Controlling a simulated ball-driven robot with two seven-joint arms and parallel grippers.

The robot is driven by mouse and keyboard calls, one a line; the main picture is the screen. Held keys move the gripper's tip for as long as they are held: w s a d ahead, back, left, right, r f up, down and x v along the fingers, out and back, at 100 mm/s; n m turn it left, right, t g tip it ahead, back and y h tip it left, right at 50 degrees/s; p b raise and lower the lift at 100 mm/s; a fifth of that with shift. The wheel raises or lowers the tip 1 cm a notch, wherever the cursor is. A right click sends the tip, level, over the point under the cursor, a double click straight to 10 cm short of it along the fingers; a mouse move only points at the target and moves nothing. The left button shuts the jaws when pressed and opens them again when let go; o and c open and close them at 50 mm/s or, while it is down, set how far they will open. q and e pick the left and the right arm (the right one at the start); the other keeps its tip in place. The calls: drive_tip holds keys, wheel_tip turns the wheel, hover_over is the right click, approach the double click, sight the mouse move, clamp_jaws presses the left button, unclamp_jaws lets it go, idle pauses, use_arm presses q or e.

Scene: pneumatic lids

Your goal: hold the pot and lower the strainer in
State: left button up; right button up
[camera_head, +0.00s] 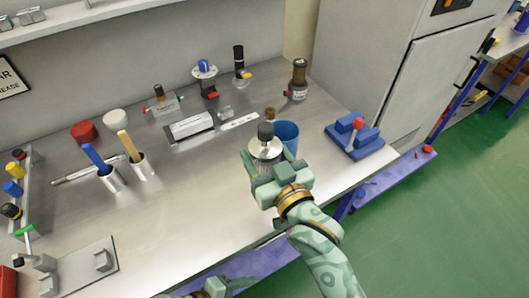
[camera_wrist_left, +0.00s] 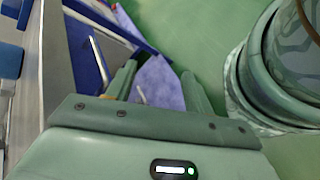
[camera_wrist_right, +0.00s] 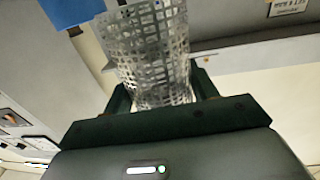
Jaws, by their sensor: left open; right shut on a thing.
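The strainer (camera_wrist_right: 150,50) is a perforated metal cylinder, seen close in the right wrist view. My right gripper (camera_head: 268,165) is shut on it and holds it upright. In the head view the strainer's pale top (camera_head: 265,149) shows with a dark knob. The blue pot (camera_head: 289,133) stands on the bench right behind the strainer, partly hidden by it; the strainer appears beside it, not inside. My left gripper (camera_wrist_left: 160,78) is open and empty, low past the bench's front edge; part of that arm shows at the bottom of the head view.
A blue stepped block with a red-topped lever (camera_head: 354,137) stands right of the pot. Two metal holders with a blue (camera_head: 93,155) and an orange handle (camera_head: 128,145) stand left. A grey plate (camera_head: 88,268) lies front left.

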use_arm(q)
drive_tip(key=s+a+f+m+y, duration=0.3)
drive_tip(key=a+f+m+y, duration=0.5)
drive_tip(key=a+f, duration=0.95)
use_arm(e)
drive_tip(key=shift+w, duration=0.1)
use_arm(q)
drive_tip(key=s+f+m+g+y, duration=0.1)
drive_tip(key=s+f+m, duration=0.3)
drive_tip(key=s, duration=0.4)
drive_tip(key=s+a+f+m+g, duration=0.1)
drive_tip(key=s+f+m+g, duration=0.2)
drive_tip(key=s, duration=0.5)
drive_tip(key=shift+s+a+f+m+y, duration=0.3)
drive_tip(key=shift+f+m+y, duration=0.1)
drive_tip(key=shift+f+m, duration=0.25)
use_arm(e)
drive_tip(key=s+d+m+t+h, duration=0.1)
drive_tip(key=s+d+m+h, duration=0.2)
drive_tip(key=d, duration=0.8)
drive_tip(key=s+d+r+m+t+h, duration=0.1)
drive_tip(key=s+d+m+h, duration=0.2)
drive_tip(key=d, duration=0.9)
drive_tip(key=s+h, duration=0.1)
drive_tip(key=h, duration=0.2)
drive_tip(key=shift+s+r, duration=0.15)
drive_tip(key=shift+s, duration=0.1)
